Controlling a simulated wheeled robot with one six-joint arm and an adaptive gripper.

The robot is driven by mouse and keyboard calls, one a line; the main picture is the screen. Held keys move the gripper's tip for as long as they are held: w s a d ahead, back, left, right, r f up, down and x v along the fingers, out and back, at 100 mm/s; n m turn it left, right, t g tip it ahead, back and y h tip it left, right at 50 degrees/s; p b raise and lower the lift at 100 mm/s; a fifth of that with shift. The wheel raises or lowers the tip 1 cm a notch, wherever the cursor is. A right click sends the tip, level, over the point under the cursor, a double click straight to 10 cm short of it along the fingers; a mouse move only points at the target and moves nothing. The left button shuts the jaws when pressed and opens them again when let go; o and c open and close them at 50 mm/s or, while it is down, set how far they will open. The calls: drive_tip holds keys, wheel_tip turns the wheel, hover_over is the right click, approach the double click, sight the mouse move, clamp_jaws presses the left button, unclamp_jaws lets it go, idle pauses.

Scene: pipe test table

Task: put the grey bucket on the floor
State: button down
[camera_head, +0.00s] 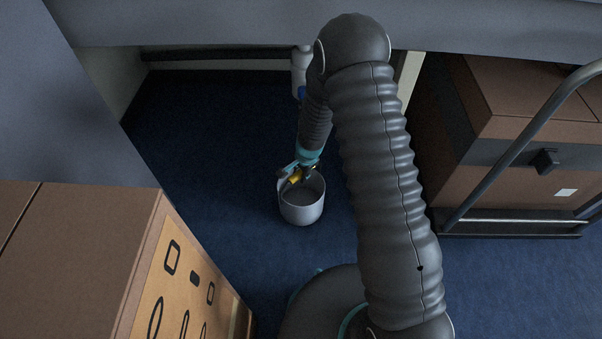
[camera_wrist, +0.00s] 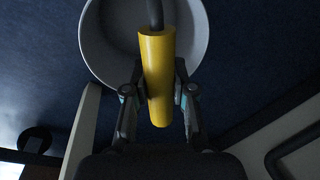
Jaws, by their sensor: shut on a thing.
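The grey bucket (camera_head: 301,208) is upright low over the blue floor, in the middle of the head view; I cannot tell whether its base touches the floor. My gripper (camera_head: 297,175) is at its rim. In the wrist view the bucket (camera_wrist: 95,48) is at the top, with its open mouth partly hidden behind the handle. My gripper (camera_wrist: 158,105) is shut on the bucket's yellow handle grip (camera_wrist: 157,80), one finger on each side. The yellow grip (camera_head: 295,178) also shows at the bucket's rim in the head view.
Blue floor (camera_head: 215,130) is clear around the bucket. A brown cardboard box (camera_head: 75,260) stands at the lower left. A cart (camera_head: 520,222) carrying brown boxes (camera_head: 535,110) stands at the right. A grey beam (camera_head: 200,22) spans the top.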

drive_tip(key=shift+f+b, duration=0.55)
drive_tip(key=shift+f, duration=0.05)
drive_tip(key=c, duration=0.9)
unclamp_jaws()
